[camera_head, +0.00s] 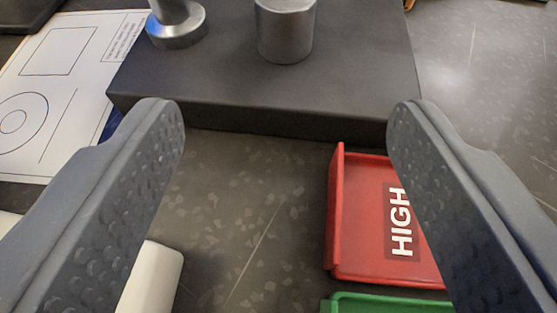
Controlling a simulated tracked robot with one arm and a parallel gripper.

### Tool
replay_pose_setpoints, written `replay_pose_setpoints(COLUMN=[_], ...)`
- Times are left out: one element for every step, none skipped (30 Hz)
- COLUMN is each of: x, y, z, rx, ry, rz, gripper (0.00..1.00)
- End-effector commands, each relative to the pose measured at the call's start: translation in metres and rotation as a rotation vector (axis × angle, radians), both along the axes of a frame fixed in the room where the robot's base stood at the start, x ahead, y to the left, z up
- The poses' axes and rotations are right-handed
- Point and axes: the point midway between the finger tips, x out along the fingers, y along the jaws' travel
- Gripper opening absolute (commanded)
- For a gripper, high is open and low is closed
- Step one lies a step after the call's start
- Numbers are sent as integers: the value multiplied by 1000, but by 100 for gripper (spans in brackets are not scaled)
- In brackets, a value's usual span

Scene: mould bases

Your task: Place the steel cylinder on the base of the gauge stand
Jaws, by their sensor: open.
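The steel cylinder (286,30) stands upright on a dark block (240,95), which looks like the base of the gauge stand. The cylinder's top is cut off by the upper edge of the view. To its left, a shiny metal post with a round foot (176,28) rises from the same block. My gripper (286,115) is open and empty, its two dark textured fingers spread wide in front of the block's near edge. The cylinder lies beyond the fingertips, apart from both.
A red tray marked HIGH (350,255) lies at the right, partly behind the right finger. A green tray edge (385,303) shows below it. A white drawing sheet (75,60) lies at the left. A white object (155,275) sits beside the left finger. Speckled floor between is clear.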

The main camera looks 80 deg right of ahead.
Motion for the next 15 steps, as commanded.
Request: replay_pose_setpoints(x=[0,0,0,0,1,1,2,2,3,3,3,3,4,4,5], y=[0,-1,-2,-4,-5,-9,-11,-15,-20,-25,-29,-36,-41,-46,-52], z=[0,0,-1,-1,-2,-3,-4,-6,-8,-10,-12,-15,-17,-19,-22], rx=[0,0,0,0,0,0,0,1,2,2,3,1,0,1,2], ry=[0,0,0,0,0,0,0,0,0,0,1,2,2,2,2], rz=[0,0,0,0,0,0,1,1,1,0,-2,-5,-5,-2,-1], gripper=[61,61,61,61,61,61,61,61,61,61,61,61,61,61,61])
